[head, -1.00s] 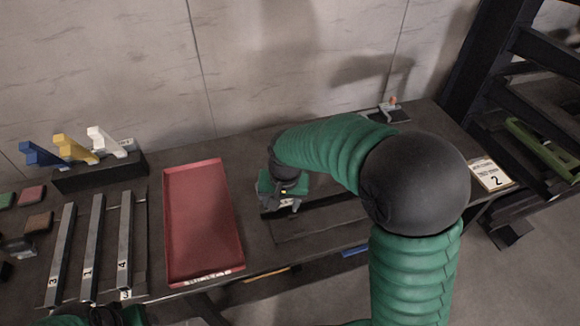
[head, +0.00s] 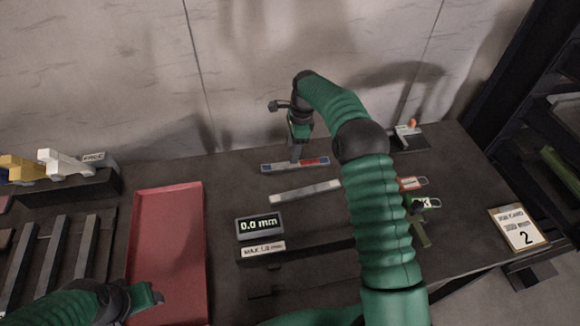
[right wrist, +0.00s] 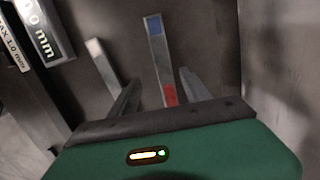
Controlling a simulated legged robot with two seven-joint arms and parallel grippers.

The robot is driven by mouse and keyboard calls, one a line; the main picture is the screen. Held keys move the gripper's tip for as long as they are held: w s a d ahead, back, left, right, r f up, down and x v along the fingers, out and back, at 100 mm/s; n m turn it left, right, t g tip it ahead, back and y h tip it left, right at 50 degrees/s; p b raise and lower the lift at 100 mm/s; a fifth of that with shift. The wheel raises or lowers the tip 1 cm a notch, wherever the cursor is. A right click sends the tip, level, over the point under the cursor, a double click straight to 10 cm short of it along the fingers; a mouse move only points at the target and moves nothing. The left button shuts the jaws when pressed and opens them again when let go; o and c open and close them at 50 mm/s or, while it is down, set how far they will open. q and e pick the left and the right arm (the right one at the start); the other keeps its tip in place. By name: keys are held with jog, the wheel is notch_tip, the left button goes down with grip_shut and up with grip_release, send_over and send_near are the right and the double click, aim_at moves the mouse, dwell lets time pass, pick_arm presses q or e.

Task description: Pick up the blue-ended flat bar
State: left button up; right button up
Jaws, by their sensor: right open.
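The blue-ended flat bar (head: 280,167) lies on the dark table near the wall. It is grey with a blue end and a red section. In the right wrist view the flat bar (right wrist: 157,55) points away from me, its blue end far and its red part near. My right gripper (head: 296,157) is above the bar, pointing down. In the right wrist view its open fingers (right wrist: 160,90) stand on either side of the bar's line, with nothing held. My left gripper (head: 153,297) is over the red tray's near part; its jaws are too small to judge.
A plain grey bar (head: 305,191) lies in front of the blue-ended one. A gauge display (head: 260,226) reads 0.0 mm. The red tray (head: 168,189) is at left. Red and green tagged items (head: 412,183) lie right of my arm, and a sign (head: 519,231) marked 2 lies at right.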

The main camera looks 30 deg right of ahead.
aim_at(299, 163)
jog(key=shift+y, duration=0.3)
jog(key=d+f, duration=0.1)
jog(key=f, duration=0.1)
jog(key=d+f, duration=0.1)
jog(key=f, duration=0.1)
jog(key=d+f, duration=0.2)
jog(key=shift+f+p, duration=0.15)
jog(key=shift+p, duration=0.2)
jog(key=shift+w+a+f, duration=0.1)
jog(key=shift+a+f, duration=0.6)
jog(key=shift+a, duration=0.05)
jog(key=shift+a+r, duration=0.2)
jog(key=shift+a, duration=0.7)
jog(key=shift+c, duration=2)
jog(key=shift+d+f, duration=0.25)
jog(key=shift+d, duration=0.75)
grip_shut()
jog(key=shift+a+r, duration=0.1)
jog(key=shift+a, duration=0.45)
pick_arm(q)
jog(key=shift+d+r, duration=0.25)
jog(key=shift+d, duration=0.3)
jog(key=shift+d+r, duration=0.25)
jog(key=shift+d, duration=0.25)
jog(key=shift+d, duration=0.2)
pick_arm(e)
jog(key=shift+d, duration=0.2)
